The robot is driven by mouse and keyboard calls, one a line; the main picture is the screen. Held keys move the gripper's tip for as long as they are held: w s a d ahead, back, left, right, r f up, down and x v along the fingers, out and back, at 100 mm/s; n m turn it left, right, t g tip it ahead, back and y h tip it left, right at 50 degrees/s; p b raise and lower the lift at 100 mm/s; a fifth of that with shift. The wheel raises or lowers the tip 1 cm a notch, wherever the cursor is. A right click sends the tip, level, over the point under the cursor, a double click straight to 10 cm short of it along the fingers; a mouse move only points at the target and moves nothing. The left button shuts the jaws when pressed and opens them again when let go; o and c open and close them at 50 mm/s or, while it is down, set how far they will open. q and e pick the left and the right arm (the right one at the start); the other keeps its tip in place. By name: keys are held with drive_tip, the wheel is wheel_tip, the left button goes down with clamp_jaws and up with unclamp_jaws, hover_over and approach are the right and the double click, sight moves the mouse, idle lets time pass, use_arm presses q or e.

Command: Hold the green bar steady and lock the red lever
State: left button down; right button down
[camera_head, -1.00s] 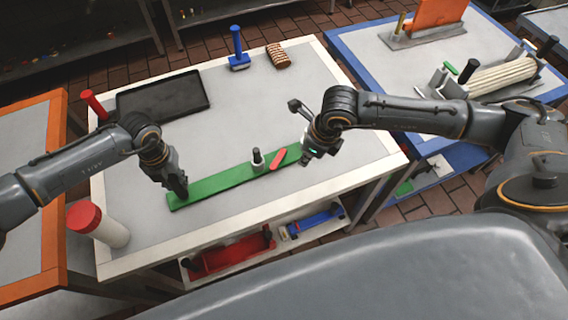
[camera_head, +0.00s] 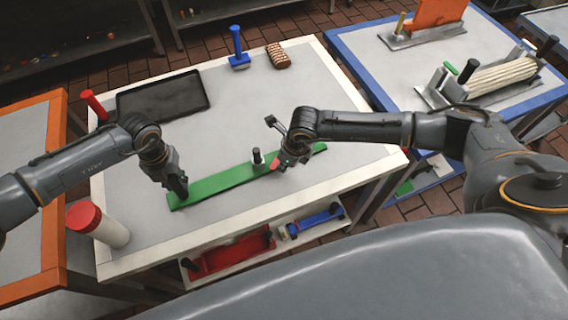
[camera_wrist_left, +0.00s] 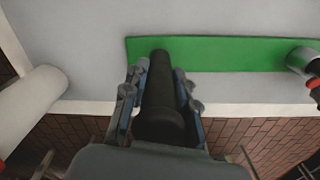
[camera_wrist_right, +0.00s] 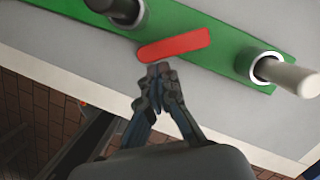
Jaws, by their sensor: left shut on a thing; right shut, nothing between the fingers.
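The green bar (camera_head: 225,180) lies on the light worktable and runs diagonally up to the right. My left gripper (camera_head: 181,190) is at its left end, shut on a black upright handle (camera_wrist_left: 161,95) seen in the left wrist view. The red lever (camera_wrist_right: 174,46) lies flat across the bar, with one end out over its near edge. My right gripper (camera_wrist_right: 160,72) is shut and empty beside the lever's near side; I cannot tell if it touches. In the head view the right gripper (camera_head: 282,161) hides most of the lever.
A black post (camera_head: 257,157) stands on the bar left of the lever; a pale handle (camera_wrist_right: 290,75) stands at the right in the right wrist view. A red-capped white cylinder (camera_head: 98,224), a black tray (camera_head: 163,96) and a blue tool (camera_head: 238,50) stand clear of the bar.

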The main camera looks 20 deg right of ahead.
drive_tip(key=shift+w+a+m, duration=0.2)
drive_tip(key=shift+a+m, duration=0.2)
drive_tip(key=shift+m, duration=0.3)
drive_tip(key=shift+w+a+m, duration=0.1)
drive_tip(key=shift+a+m, duration=0.1)
drive_tip(key=shift+m, duration=0.2)
drive_tip(key=m, duration=0.1)
drive_tip(key=w+a+m+h, duration=0.1)
drive_tip(key=m, duration=0.1)
drive_tip(key=shift+a+t, duration=0.1)
drive_tip(key=shift+t, duration=0.2)
drive_tip(key=m, duration=0.2)
drive_tip(key=m+h, duration=0.1)
drive_tip(key=w+m, duration=0.1)
drive_tip(key=m, duration=0.1)
drive_tip(key=shift+a+m+h, duration=0.3)
drive_tip(key=shift+a, duration=0.05)
